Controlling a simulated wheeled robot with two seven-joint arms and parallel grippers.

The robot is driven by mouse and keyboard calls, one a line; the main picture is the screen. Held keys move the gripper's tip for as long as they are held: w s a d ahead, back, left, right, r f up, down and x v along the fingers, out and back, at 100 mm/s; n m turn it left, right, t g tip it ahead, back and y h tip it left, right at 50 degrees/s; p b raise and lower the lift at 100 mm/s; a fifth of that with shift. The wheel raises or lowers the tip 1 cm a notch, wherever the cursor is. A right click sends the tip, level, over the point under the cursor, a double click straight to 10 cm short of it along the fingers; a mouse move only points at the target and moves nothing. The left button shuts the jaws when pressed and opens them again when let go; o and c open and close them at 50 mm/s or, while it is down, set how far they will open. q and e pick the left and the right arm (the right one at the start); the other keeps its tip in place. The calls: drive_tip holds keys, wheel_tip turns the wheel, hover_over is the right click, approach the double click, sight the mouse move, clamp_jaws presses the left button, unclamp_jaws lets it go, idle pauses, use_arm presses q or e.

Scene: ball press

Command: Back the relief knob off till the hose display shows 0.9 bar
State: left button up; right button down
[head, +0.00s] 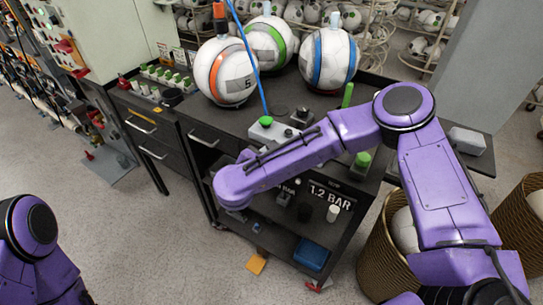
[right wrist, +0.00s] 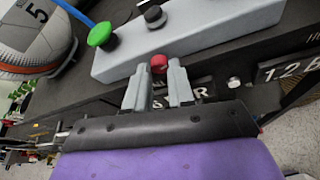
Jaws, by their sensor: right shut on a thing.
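A grey box (head: 272,133) sits on the dark bench, with a green cap (head: 266,121), a black knob (head: 303,113) and a blue hose (head: 246,55). In the right wrist view, a small red knob (right wrist: 158,62) is on the near side of the grey box (right wrist: 200,35). My right gripper (right wrist: 158,70) is shut on it, one finger each side. My forearm hides that gripper in the head view. One display (head: 330,196) reads 1.2 BAR; another (head: 288,187) shows BAR with its number mostly hidden. My left gripper is out of view.
Three balls, with orange (head: 226,71), green (head: 268,42) and blue (head: 329,58) bands, stand behind the box. A green-topped piece (head: 361,160) stands at the bench's front edge. A wicker basket (head: 385,250) with a ball is at right. Open floor lies left of the bench.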

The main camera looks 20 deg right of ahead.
drive_tip(key=shift+w+a+n+g+h+b, duration=0.1)
drive_tip(key=shift+n+g+h+b, duration=0.25)
drive_tip(key=shift+n, duration=0.35)
drive_tip(key=shift+w+a+n+g+h+b, duration=0.1)
drive_tip(key=shift+n+g+h+b, duration=0.2)
drive_tip(key=shift+n, duration=0.4)
drive_tip(key=c, duration=1)
unclamp_jaws()
drive_tip(key=shift+o, duration=0.2)
drive_tip(key=b+v, duration=0.3)
drive_tip(key=v, duration=0.7)
drive_tip(key=shift+a+r+b, duration=0.2)
drive_tip(key=shift+r+b, duration=0.05)
drive_tip(key=shift+b, duration=0.15)
drive_tip(key=shift+s, duration=0.1)
